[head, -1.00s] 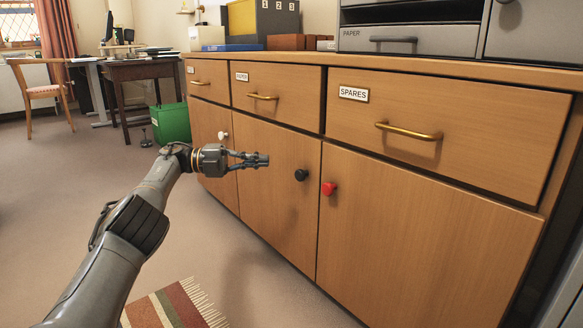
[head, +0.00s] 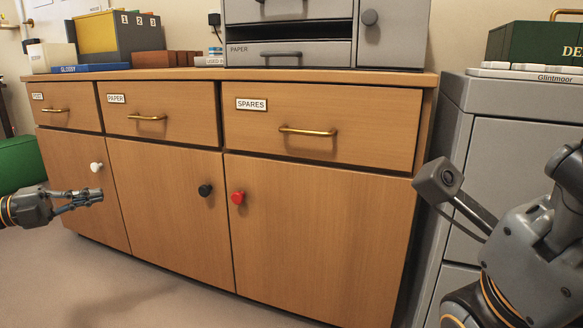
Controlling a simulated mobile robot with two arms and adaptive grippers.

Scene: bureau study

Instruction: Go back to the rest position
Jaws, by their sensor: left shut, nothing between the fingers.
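My left gripper (head: 95,196) comes in at the left edge, in front of the wooden cabinet (head: 325,235). Its slim dark fingers are shut and empty, pointing right. It appears in front of the leftmost door, below the white knob (head: 96,167); whether it touches the door cannot be told. Grey parts of my right arm fill the lower right corner, and I make out no right gripper fingers.
All three drawers, including the SPARES drawer (head: 320,140), and the doors with black (head: 205,190) and red (head: 238,198) knobs are closed. A grey filing cabinet (head: 520,145) stands right. A green bin (head: 18,162) is at the left. Floor in front is clear.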

